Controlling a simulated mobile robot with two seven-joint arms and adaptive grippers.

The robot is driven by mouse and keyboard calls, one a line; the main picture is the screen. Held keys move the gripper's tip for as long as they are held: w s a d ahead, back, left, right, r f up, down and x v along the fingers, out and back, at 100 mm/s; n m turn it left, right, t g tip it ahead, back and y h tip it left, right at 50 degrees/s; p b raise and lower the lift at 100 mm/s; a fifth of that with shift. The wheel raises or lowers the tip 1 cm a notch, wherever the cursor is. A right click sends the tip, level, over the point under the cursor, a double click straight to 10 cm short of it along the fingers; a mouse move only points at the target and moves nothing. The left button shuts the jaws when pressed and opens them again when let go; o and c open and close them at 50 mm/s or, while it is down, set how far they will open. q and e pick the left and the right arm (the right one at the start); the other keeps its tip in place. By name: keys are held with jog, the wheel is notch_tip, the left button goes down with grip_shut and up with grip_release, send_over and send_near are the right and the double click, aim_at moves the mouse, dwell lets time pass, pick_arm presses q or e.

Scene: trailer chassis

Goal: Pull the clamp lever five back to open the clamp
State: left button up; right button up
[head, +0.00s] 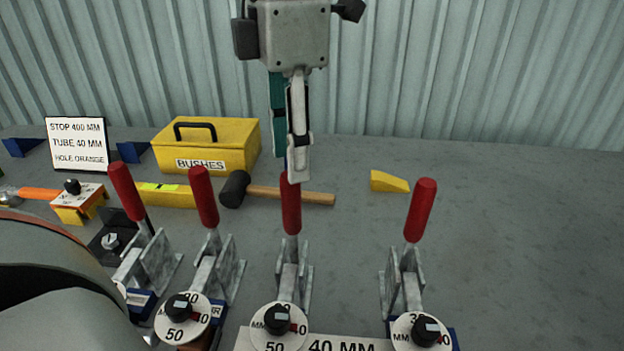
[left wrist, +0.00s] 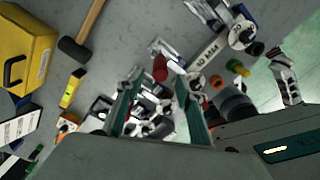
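Several clamps stand in a row at the front of the bench, each with a red-handled lever standing up. My left gripper (head: 292,170) points down at the red lever (head: 291,208) of the third clamp from the left, its fingertips overlapping the lever's top in the head view. In the left wrist view its two fingers (left wrist: 160,100) are apart, with a red lever handle (left wrist: 160,69) showing between them near the tips. I cannot tell whether they touch it. No clamp number is readable. What looks like my right gripper (left wrist: 286,80) shows at the right of the wrist view; its fingers are unclear.
Other red levers stand left (head: 204,196) and right (head: 420,210). A mallet (head: 285,194), a yellow bushes box (head: 208,145) and a yellow wedge (head: 388,182) lie behind. Dial knobs (head: 277,320) stand in front. The bench at right is clear.

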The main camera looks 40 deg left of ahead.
aim_at(290, 195)
pick_arm(q)
jog(key=shift+f, duration=0.5)
jog(key=f+b, duration=0.1)
jog(key=f, duration=0.3)
jog(key=shift+s, duration=0.2)
jog(key=shift+f, duration=1.35)
pick_arm(e)
jog(key=shift+s+a+f, duration=0.15)
jog(key=shift+a+f, duration=0.05)
jog(key=shift+a, duration=0.05)
pick_arm(q)
grip_shut()
pick_arm(e)
jog(key=shift+s+f, duration=0.1)
jog(key=shift+s, duration=0.1)
